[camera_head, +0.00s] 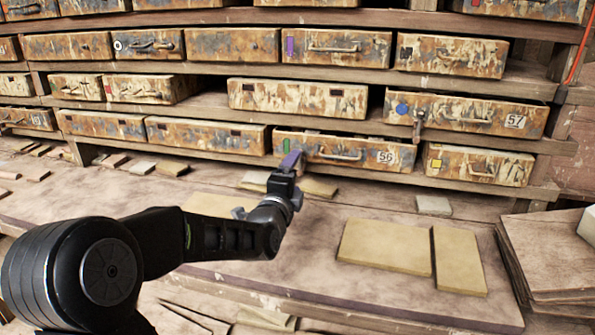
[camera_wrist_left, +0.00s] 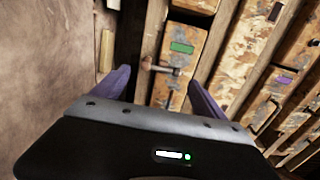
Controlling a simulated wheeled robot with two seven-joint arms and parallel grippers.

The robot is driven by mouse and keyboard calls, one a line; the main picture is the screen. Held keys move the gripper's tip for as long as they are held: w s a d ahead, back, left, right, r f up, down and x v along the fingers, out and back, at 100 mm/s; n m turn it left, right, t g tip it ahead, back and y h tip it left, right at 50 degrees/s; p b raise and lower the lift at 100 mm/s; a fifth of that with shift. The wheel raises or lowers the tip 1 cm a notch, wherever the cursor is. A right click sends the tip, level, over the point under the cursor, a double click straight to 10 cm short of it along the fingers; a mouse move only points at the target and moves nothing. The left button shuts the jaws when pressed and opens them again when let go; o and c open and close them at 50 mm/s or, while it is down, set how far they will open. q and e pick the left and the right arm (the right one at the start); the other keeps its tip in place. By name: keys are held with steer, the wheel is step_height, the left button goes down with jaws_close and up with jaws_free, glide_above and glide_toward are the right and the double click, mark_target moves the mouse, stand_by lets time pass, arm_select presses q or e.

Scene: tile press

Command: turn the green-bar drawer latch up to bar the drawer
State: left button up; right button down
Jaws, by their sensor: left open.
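The drawer with the green bar (camera_head: 286,145) is the weathered one labelled 56 (camera_head: 388,157), in the lowest row. The green bar also shows in the left wrist view (camera_wrist_left: 182,47). A grey metal latch (camera_wrist_left: 158,68) sits beside it there, its arm pointing toward the shelf's lower board; in the head view my gripper hides it. My left gripper (camera_head: 291,163) is just in front of this drawer's left end. Its purple fingers (camera_wrist_left: 162,92) are spread in the wrist view, with the latch in the gap ahead, apparently untouched. My right gripper is not in view.
Drawer 57 (camera_head: 470,115), with a blue mark, has a similar latch (camera_head: 418,124) hanging down. A yellow-marked drawer (camera_head: 478,165) is to the right. Tan tiles (camera_head: 385,246) lie on the bench (camera_head: 290,262) below. Stacked boards (camera_head: 550,250) stand at the right.

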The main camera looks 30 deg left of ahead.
arm_select(q)
steer(key=shift+v, duration=1.75)
